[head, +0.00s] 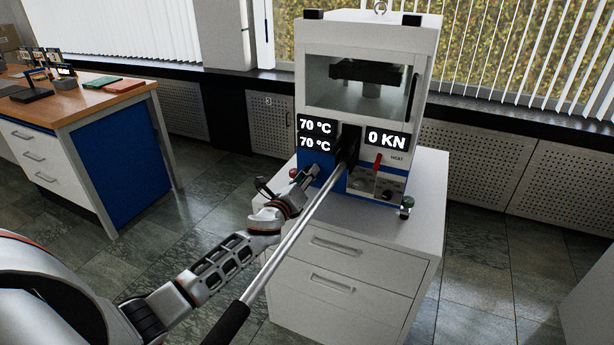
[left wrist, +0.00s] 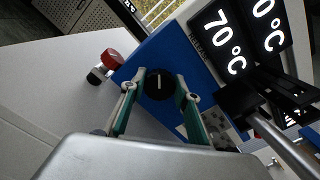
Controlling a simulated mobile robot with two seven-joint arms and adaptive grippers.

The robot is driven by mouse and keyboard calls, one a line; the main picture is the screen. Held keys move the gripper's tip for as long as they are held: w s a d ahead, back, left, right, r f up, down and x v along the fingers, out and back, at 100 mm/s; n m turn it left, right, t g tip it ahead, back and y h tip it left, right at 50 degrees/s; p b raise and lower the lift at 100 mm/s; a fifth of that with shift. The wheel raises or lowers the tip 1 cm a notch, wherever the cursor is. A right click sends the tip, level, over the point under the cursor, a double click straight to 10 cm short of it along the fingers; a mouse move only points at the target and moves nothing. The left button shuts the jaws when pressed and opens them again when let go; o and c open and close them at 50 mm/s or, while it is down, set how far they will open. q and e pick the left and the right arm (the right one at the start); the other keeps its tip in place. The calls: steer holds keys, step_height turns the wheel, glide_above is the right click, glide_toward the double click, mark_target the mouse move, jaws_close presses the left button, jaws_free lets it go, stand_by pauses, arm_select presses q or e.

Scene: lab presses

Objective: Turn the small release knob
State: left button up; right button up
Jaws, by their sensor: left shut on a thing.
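The small release knob (left wrist: 158,84) is black and round with a white mark, set on the blue front panel of the press (head: 370,70). It shows in the left wrist view between the two green-padded fingers of my left gripper (left wrist: 160,92). The fingers are shut on the knob from both sides. In the head view my left gripper (head: 308,178) reaches the blue panel at the press's lower left, and it hides the knob there. My right gripper is in neither view.
A long metal lever (head: 300,222) with a black grip slants out from the press, close to the right of my left arm. A red-topped button (left wrist: 110,60) is left of the knob. The press stands on a white drawer cabinet (head: 335,262). A wooden-topped bench (head: 75,105) stands left.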

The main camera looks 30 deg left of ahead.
arm_select(q)
steer(key=n, duration=0.6)
stand_by(0.5)
steer(key=o, duration=1.1)
steer(key=s, duration=1.2)
steer(key=shift+d, duration=0.25)
